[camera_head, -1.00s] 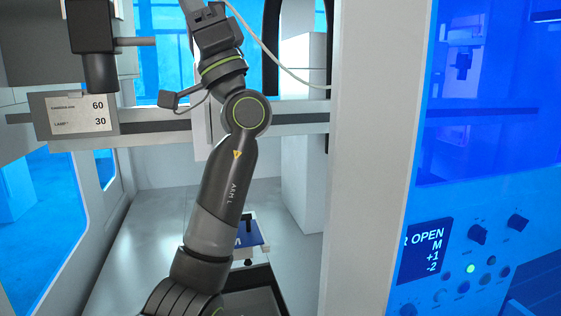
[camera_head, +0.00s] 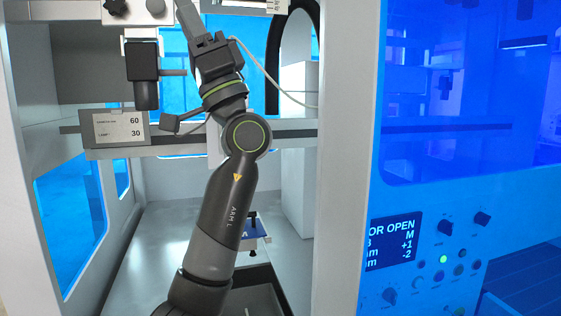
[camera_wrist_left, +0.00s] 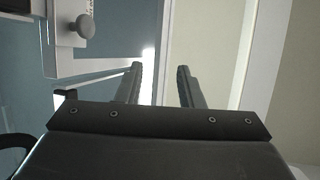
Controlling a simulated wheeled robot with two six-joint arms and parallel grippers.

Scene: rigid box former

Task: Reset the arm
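My left arm comes up from the bottom of the head view, marked "ARM L", and bends at an elbow in front of the machine's opening. Its upper end carries my left gripper, whose fingers I cannot make out in the head view. In the left wrist view my left gripper (camera_wrist_left: 158,68) shows two dark fingers standing apart with nothing between them. Behind the fingers are pale panels and a round grey knob (camera_wrist_left: 84,26) at the upper left. My right gripper is not in either view.
The arm stands within a white-framed enclosure. A grey rail (camera_head: 285,135) crosses behind it, with a sign (camera_head: 121,128) reading 60 and 30. A dark cylindrical unit (camera_head: 143,75) hangs at left. A control panel (camera_head: 440,260) is at right. A blue-topped item (camera_head: 252,229) lies behind the arm.

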